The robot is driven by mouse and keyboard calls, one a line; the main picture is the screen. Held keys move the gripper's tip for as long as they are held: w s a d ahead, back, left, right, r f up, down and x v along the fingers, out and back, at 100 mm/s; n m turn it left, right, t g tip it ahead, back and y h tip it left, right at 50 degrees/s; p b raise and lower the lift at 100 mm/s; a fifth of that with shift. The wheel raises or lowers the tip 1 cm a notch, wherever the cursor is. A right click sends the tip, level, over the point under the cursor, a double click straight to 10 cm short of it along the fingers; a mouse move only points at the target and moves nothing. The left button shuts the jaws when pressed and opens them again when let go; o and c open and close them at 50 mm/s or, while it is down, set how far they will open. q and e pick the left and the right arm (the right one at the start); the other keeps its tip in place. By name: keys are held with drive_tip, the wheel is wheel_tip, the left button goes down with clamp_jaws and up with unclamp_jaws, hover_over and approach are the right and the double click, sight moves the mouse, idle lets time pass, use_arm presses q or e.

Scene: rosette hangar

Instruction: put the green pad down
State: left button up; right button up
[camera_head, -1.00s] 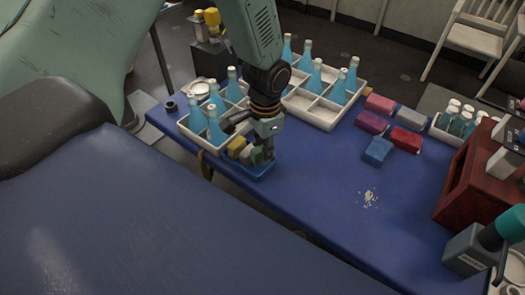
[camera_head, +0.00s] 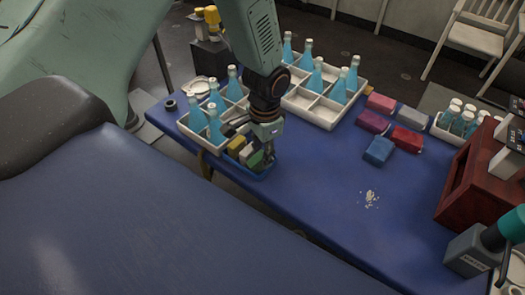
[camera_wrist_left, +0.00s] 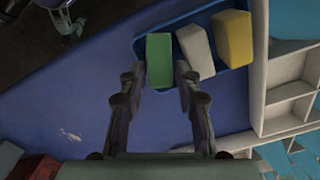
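The green pad (camera_head: 256,159) rests in a small blue tray (camera_head: 235,172) on the table. In the left wrist view the green pad (camera_wrist_left: 159,60) stands beside a whitish pad (camera_wrist_left: 196,51) and a yellow pad (camera_wrist_left: 232,38), all in the tray (camera_wrist_left: 182,20). My left gripper (camera_head: 267,156) is at the right end of the tray. In the left wrist view the fingers of my left gripper (camera_wrist_left: 160,72) are open, one on each side of the green pad, with a small gap showing at each side. My right gripper is not in view.
White crates with blue bottles (camera_head: 329,114) stand behind the tray. Pink, purple, grey, red and blue packs (camera_head: 379,151) lie to the right. Crumbs (camera_head: 371,198) lie on the table. A dark red box (camera_head: 478,185) stands at the right. The table's front middle is clear.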

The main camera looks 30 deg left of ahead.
use_arm(q)
drive_tip(key=shift+o, duration=1)
drive_tip(key=shift+w, duration=0.1)
wheel_tip(320, 180, up, 13)
drive_tip(key=p, duration=0.3)
drive_tip(key=s+d+f+n, duration=0.35)
drive_tip(key=s+f, duration=0.65)
drive_tip(key=f, duration=0.4)
drive_tip(key=s+f+n, duration=0.1)
drive_tip(key=s+f, duration=0.2)
drive_tip(key=s, duration=0.4)
drive_tip(key=s+f+n, duration=0.1)
drive_tip(key=s+f, duration=0.2)
drive_tip(key=s, duration=0.5)
drive_tip(key=shift+d, duration=0.2)
drive_tip(key=shift+s+f, duration=0.1)
drive_tip(key=shift+f, duration=0.05)
